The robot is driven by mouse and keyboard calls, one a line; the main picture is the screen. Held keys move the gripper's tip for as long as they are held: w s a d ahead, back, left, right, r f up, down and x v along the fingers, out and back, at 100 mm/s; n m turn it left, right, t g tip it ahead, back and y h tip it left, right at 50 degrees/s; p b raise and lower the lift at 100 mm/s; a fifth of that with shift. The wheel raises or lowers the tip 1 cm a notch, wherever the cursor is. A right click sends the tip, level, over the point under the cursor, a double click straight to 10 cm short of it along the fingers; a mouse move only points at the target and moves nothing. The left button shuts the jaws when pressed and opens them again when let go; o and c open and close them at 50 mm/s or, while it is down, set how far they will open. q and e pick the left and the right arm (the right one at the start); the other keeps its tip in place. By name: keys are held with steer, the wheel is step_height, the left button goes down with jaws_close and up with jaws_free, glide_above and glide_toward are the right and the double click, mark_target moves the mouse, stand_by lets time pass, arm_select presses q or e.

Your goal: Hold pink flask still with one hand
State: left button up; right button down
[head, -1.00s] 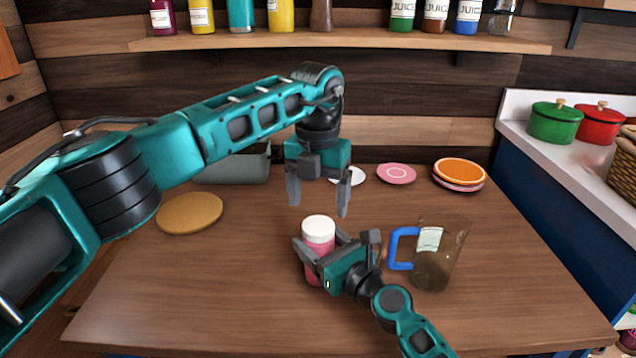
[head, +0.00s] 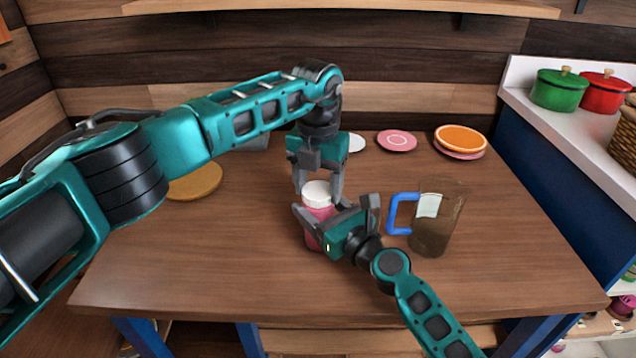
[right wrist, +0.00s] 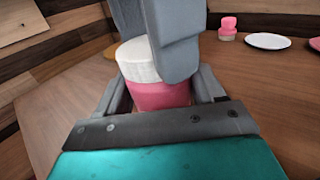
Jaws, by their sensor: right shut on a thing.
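The pink flask (head: 313,228) has a white lid (head: 319,190) and stands upright on the wooden table. My right gripper (head: 322,220) is shut around its pink body; the flask also shows between the jaws in the right wrist view (right wrist: 158,95). My left gripper (head: 318,188) points down from above, its fingers apart on either side of the lid. In the right wrist view a left fingertip (right wrist: 175,45) covers part of the lid. Whether the left fingers touch the lid I cannot tell.
A clear brown pitcher (head: 437,225) with a blue handle stands right of the flask. Plates (head: 397,141) lie at the back, and a round wooden board (head: 195,182) is at left. A small pink jar (right wrist: 228,29) shows in the right wrist view. The front table is clear.

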arm_select(q)
steer(key=c, duration=0.6)
steer(key=o, duration=1.3)
steer(key=shift+c, duration=0.2)
step_height(320, 180, up, 12)
arm_select(e)
steer(key=shift+c, duration=0.3)
jaws_free()
